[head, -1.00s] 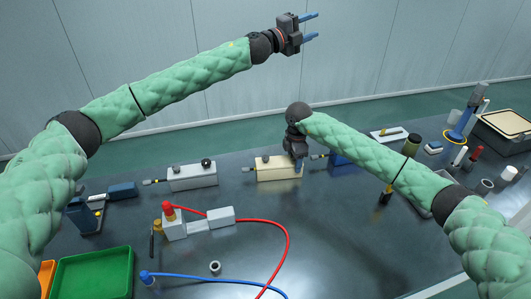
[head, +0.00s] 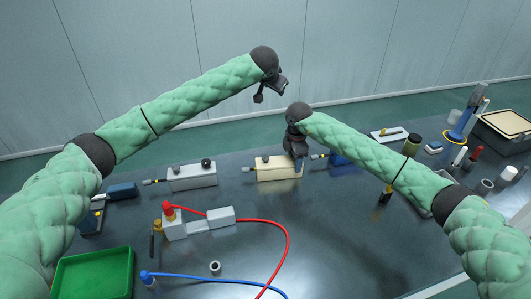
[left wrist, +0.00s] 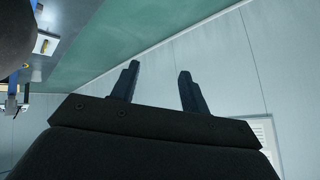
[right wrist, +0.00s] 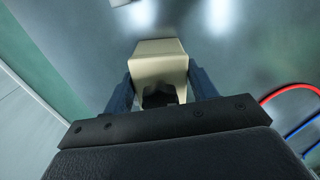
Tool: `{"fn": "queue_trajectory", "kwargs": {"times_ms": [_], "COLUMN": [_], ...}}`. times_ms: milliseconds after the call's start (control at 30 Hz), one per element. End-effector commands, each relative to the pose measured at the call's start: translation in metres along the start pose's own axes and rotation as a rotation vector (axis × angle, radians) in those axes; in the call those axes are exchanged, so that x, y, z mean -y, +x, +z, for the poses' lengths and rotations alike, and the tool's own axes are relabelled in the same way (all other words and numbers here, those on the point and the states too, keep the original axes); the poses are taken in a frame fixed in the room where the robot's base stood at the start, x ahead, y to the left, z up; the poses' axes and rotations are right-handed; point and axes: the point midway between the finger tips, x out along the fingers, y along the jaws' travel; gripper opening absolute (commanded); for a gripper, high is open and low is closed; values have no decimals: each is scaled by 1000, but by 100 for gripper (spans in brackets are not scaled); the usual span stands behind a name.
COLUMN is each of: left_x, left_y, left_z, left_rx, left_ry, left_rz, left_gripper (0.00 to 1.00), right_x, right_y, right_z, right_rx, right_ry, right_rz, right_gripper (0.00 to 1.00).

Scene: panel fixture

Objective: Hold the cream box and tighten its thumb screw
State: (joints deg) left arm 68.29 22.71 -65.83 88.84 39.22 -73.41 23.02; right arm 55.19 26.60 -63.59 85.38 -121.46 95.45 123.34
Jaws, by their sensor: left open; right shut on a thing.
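My right gripper (head: 297,160) is shut on the right end of the box. In the right wrist view, its blue fingers grip both sides of the cream box (right wrist: 159,62). My left gripper (head: 278,88) is raised above and behind the table, away from the box. Its two fingers are apart and empty in the left wrist view (left wrist: 157,88).
A white fixture with a red cap (head: 170,212), red and blue hoses and a green tray (head: 92,275) are in front.

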Motion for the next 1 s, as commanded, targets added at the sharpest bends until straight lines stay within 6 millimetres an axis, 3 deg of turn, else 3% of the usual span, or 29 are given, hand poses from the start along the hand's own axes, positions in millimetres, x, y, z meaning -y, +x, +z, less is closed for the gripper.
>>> {"fn": "queue_trajectory", "kwargs": {"times_ms": [200, 400, 667, 1000], "left_x": [-33, -54, -63, -75], "left_y": [-10, -31, -44, -10], "left_z": [67, 109, 130, 159], "left_rx": [342, 584, 704, 709], "left_ry": [-106, -137, -137, -137], "left_rz": [121, 199, 236, 235], "left_gripper": [45, 45, 45, 45], "right_x": [0, 0, 0, 0], "right_y": [0, 0, 0, 0], "right_z": [0, 0, 0, 0], "right_rx": [0, 0, 0, 0], "right_ry": [0, 0, 0, 0], "right_rz": [0, 0, 0, 0], "right_gripper": [20, 20, 20, 20]}}
